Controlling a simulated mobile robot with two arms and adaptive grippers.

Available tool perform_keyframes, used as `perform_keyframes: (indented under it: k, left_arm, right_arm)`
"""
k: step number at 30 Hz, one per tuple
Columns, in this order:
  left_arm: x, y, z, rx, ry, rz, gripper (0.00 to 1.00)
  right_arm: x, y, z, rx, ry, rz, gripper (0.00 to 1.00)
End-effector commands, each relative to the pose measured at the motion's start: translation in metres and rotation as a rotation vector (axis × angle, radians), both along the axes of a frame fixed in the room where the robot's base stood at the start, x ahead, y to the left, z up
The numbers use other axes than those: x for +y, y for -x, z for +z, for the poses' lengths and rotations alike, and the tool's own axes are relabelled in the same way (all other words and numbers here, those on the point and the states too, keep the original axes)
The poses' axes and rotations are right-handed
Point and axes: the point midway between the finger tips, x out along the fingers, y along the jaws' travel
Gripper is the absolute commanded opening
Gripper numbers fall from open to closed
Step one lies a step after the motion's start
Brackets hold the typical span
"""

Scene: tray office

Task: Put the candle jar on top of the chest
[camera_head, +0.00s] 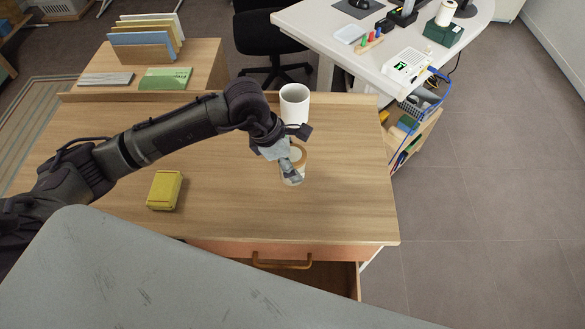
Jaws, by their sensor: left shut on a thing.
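The candle jar (299,158), a pale jar with a tan rim, is at the right of the wooden top. My left gripper (290,170) comes at it from above and is shut on it, with its fingers covering part of the jar. I cannot tell whether the jar's base touches the wood. The wooden top (230,205) appears to be the top of the chest, with a drawer (335,277) partly open below its front edge. My right gripper is not in view.
A white cup (294,104) stands just behind the jar. A yellow box (164,190) lies left on the wooden top. A raised wooden shelf at the back left bears a file rack (147,45), a green booklet (165,78) and a grey item (106,79). The front middle is clear.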

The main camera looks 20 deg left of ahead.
Motion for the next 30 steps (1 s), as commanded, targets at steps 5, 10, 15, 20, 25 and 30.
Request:
perform_keyframes:
  k: [5,10,15,20,25,30]
  left_arm:
    - [-0.001,0.001,-0.022,0.004,0.002,0.0,0.11]
    - [-0.001,0.0,-0.037,-0.001,0.001,-0.001,0.11]
    - [-0.001,0.0,-0.037,-0.001,0.001,-0.002,0.11]
    - [-0.001,0.001,-0.042,0.001,-0.001,-0.001,0.63]
    - [-0.001,0.001,-0.041,0.001,-0.001,-0.001,0.87]
    - [-0.001,0.001,-0.041,0.001,-0.001,-0.001,0.87]
  right_arm:
    - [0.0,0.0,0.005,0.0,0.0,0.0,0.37]
    - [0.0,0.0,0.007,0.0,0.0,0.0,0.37]
    - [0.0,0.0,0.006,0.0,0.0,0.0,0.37]
    - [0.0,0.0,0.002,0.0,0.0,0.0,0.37]
    - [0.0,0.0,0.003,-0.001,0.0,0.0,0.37]
    - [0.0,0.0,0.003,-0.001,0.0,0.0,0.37]
